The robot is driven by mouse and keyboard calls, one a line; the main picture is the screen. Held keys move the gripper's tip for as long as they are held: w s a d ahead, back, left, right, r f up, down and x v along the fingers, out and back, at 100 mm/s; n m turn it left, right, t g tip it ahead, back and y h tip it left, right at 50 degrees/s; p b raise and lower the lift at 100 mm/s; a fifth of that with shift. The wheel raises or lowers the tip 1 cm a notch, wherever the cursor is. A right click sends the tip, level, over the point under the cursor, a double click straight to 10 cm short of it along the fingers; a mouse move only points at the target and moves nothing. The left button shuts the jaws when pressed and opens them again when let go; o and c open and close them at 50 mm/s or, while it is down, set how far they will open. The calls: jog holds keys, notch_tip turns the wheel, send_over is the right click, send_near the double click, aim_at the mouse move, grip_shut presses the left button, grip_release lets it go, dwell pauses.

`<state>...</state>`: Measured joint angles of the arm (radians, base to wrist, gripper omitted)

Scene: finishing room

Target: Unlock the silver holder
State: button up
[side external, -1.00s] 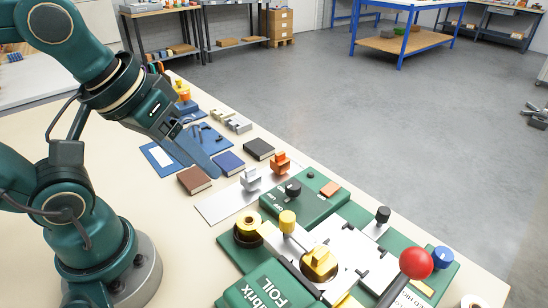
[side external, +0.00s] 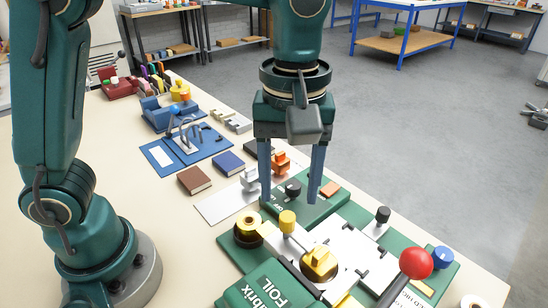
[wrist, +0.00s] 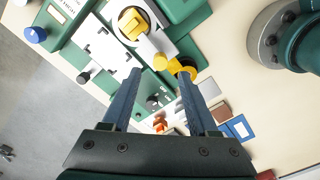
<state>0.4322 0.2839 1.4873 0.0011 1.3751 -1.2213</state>
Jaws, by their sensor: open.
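A small silver holder (side external: 250,181) stands on a flat silver plate (side external: 218,208), beside a similar orange holder (side external: 281,168). My gripper (side external: 289,199) points down with its two blue fingers apart and nothing held. It hangs over the green machine, right of the silver holder; its left finger passes close to the holder in the picture, and I cannot tell the depth gap. A black knob (side external: 293,188) shows between the fingers. In the wrist view the open gripper (wrist: 159,73) has the orange holder (wrist: 160,126) below its tips; the silver holder is not clear there.
The green foil machine (side external: 265,288) fills the front, with a yellow knob (side external: 288,221), a red ball lever (side external: 416,263) and a blue knob (side external: 442,258) standing up. Brown (side external: 194,180) and blue (side external: 229,162) booklets lie to the left. The near left table is bare.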

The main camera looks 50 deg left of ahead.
aim_at(288, 216)
jog(key=shift+f, duration=2.45)
grip_shut()
